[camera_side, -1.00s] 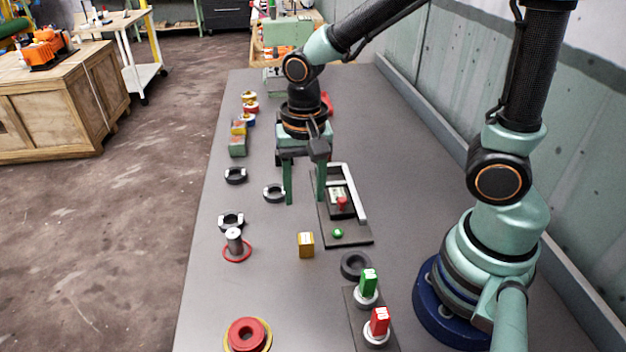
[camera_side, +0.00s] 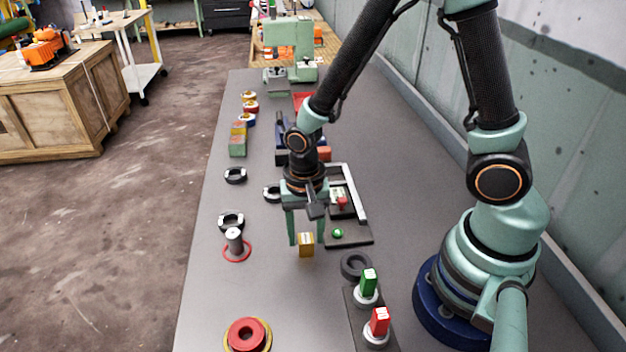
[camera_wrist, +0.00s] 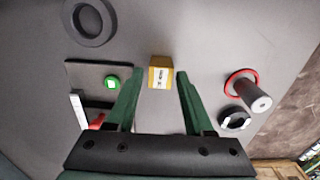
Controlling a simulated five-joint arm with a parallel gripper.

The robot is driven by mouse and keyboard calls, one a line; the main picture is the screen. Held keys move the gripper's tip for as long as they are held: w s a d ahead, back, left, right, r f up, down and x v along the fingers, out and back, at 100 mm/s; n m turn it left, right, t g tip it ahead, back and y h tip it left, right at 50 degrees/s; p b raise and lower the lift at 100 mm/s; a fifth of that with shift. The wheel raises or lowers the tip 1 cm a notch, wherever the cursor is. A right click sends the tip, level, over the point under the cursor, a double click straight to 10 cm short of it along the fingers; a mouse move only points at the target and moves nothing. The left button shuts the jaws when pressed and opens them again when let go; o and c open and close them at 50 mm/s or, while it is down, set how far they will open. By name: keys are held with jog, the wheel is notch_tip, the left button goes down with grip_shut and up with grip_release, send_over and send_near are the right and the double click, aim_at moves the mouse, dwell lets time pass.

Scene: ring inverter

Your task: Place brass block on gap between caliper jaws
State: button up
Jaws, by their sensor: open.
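The brass block (camera_side: 306,245) is a small yellow block with a pale label on top. It stands on the grey bench and also shows in the wrist view (camera_wrist: 160,72). My gripper (camera_side: 306,239) is open and points down at it. In the wrist view the block lies between the fingertips, near their ends, with a gap on each side. I cannot tell how low the tips are beside it. A pale L-shaped bar (camera_side: 357,195) on a dark plate (camera_side: 350,238), with a red part (camera_side: 341,200) and a green button (camera_side: 338,233), may be the caliper. My gripper partly hides it.
A grey peg (camera_side: 234,239) with a red ring stands left of the block. Black-and-white ring pieces (camera_side: 235,175) lie farther back. A black ring (camera_side: 355,264) and green and red switches (camera_side: 369,282) are at front right. A red button (camera_side: 246,335) sits in front.

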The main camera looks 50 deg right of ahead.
jog(key=shift+f, duration=0.95)
grip_shut()
jog(key=shift+r, duration=0.2)
